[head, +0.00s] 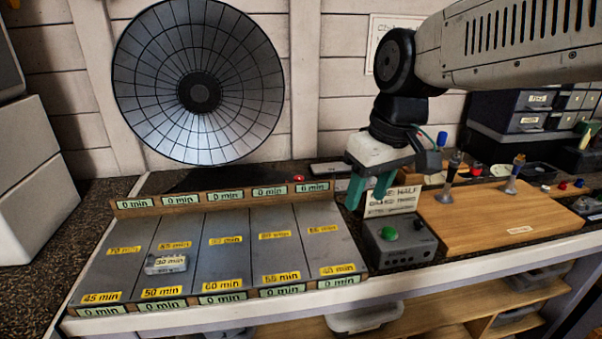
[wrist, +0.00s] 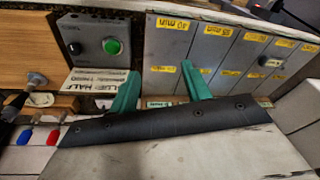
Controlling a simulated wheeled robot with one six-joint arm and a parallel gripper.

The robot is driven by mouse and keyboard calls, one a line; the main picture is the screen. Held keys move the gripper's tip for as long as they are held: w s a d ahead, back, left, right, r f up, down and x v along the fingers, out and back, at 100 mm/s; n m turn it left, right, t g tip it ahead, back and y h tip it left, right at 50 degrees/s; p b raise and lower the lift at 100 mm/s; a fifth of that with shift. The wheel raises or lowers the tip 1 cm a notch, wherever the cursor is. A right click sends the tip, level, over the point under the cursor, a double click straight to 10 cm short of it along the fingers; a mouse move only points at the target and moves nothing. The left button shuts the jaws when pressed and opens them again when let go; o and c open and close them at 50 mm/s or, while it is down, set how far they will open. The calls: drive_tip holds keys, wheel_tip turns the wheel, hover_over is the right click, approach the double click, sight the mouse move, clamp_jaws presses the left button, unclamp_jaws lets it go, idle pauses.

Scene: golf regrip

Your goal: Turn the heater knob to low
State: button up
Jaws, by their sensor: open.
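A grey control box (head: 400,248) stands at the bench's front edge, between the lane board and the wooden board. It carries a round green button (head: 389,233) and a small black knob (head: 419,224). The knob also shows in the wrist view (wrist: 74,48), beside the green button (wrist: 113,46). Its setting is too small to read. A large round mesh heater dish (head: 200,85) hangs on the back wall. My gripper (head: 369,200) is open and empty, its teal fingers pointing down above and behind the box. In the wrist view the fingers (wrist: 161,76) are apart from the box.
A sloped grey board with labelled lanes (head: 210,250) lies left of the box, with a small timer-like block (head: 165,264) on it. A wooden board (head: 500,225) with upright tools stands to the right. A printed card (head: 392,201) stands behind the box.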

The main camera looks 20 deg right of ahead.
drive_tip(key=w+n+y, duration=0.1)
drive_tip(key=w+n, duration=0.2)
drive_tip(key=w, duration=1.2)
drive_tip(key=n+t, duration=0.2)
approach(299, 177)
drive_tip(key=shift+y, duration=0.3)
drive_tip(key=x, duration=0.8)
drive_tip(key=shift+d, duration=0.25)
drive_tip(key=shift+r, duration=0.1)
drive_tip(key=c, duration=1)
